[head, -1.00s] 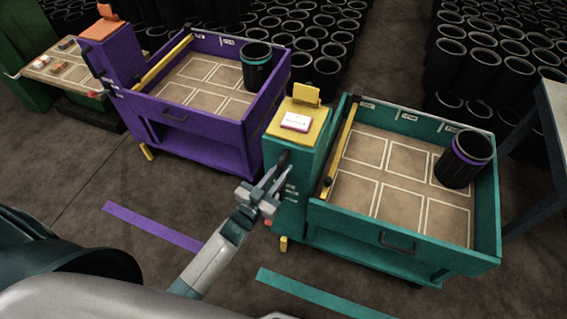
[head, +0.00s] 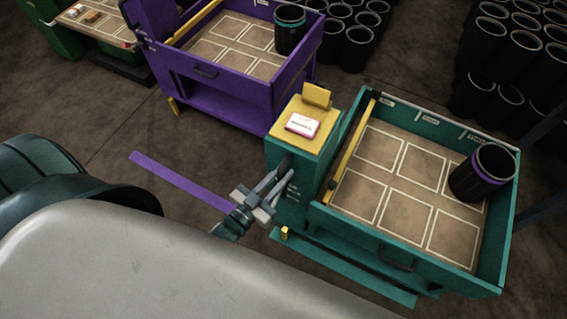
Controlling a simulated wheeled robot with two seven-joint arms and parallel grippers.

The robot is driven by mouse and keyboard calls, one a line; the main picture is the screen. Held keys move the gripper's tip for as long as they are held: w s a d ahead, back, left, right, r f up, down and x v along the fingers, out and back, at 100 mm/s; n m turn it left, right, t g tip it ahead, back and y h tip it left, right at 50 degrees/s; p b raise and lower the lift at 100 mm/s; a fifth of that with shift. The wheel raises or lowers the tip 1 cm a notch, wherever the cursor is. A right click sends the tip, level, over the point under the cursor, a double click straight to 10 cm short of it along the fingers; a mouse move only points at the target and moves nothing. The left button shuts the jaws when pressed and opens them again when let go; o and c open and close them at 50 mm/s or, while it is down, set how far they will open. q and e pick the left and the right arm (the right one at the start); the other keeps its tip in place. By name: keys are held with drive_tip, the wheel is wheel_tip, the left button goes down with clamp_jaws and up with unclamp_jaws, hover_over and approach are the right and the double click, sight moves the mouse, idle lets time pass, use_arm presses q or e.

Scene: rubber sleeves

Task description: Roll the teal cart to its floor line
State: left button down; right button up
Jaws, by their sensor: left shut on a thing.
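The teal cart (head: 345,228) stands at the right of the head view, with a yellow-topped post (head: 300,125) at its left end. Its floor line, a teal strip (head: 345,268), runs along the cart's front lower edge, and the cart's yellow foot (head: 284,232) appears right at the strip's left end. My left gripper (head: 277,185) is shut on the dark handle (head: 285,162) on the post's left face; the fingers partly hide the grip. My right gripper is out of view.
Black bins (head: 500,50) crowd the back. Open floor lies at left.

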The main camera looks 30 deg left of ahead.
use_arm(q)
drive_tip(key=c, duration=1.6)
unclamp_jaws()
drive_tip(key=shift+c, duration=0.2)
drive_tip(key=b+v, duration=0.5)
drive_tip(key=v, duration=1.2)
drive_tip(key=shift+s+b, duration=0.15)
drive_tip(key=shift+b, duration=0.2)
drive_tip(key=shift+a, duration=0.1)
